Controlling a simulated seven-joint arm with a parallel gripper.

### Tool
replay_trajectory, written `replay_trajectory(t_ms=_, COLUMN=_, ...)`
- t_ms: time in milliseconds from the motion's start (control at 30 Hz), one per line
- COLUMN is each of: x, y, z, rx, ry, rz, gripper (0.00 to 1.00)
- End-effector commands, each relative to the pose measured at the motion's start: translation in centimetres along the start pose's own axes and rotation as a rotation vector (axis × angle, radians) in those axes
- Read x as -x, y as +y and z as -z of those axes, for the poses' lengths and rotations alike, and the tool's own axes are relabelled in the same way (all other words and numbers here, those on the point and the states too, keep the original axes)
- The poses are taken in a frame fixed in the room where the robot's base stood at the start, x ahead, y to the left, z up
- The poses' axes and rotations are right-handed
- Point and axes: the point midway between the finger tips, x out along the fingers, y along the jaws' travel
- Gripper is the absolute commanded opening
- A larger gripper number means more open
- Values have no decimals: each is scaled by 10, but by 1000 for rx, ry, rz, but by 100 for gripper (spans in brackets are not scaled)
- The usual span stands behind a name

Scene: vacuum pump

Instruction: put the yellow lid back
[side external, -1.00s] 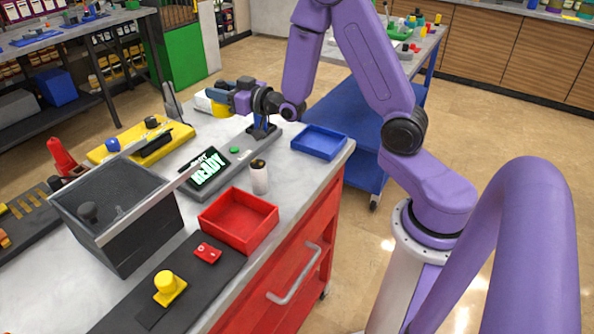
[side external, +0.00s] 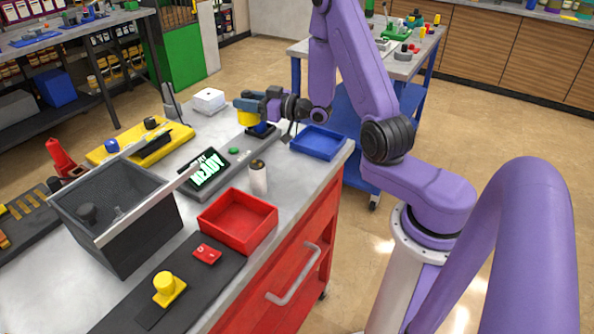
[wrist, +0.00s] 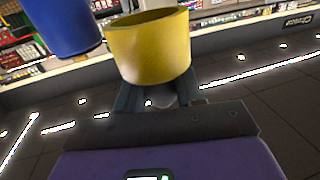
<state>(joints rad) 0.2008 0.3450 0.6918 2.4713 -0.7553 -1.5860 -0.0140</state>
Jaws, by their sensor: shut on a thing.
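My gripper (wrist: 158,98) is shut on the yellow lid (wrist: 150,48), a short round piece that also shows at the gripper in the side external view (side external: 247,118). A blue cylinder (wrist: 60,24) is to the left of the lid in the wrist view, with a gap between them. In the side external view a blue part (side external: 262,130) on a dark base stands just below and right of the lid, partly hidden by the gripper. I cannot tell whether they touch there.
A blue tray (side external: 318,143) lies right of the gripper and a white box (side external: 208,100) behind it. A screen reading READY (side external: 204,169), a white bottle (side external: 258,178), a red tray (side external: 238,222) and a grey bin (side external: 118,215) stand nearer. A yellow knob (side external: 166,286) sits in front.

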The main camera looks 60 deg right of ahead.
Motion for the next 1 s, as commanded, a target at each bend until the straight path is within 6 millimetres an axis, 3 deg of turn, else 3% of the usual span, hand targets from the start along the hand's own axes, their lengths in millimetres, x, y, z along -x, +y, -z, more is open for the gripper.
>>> replay_trajectory(t_ms=567, x=55, y=-3, z=-15, rx=-1, ry=1, rz=75, gripper=1)
replay_trajectory(t_ms=1000, x=113, y=-26, z=-17, rx=1, ry=1, rz=141, gripper=1)
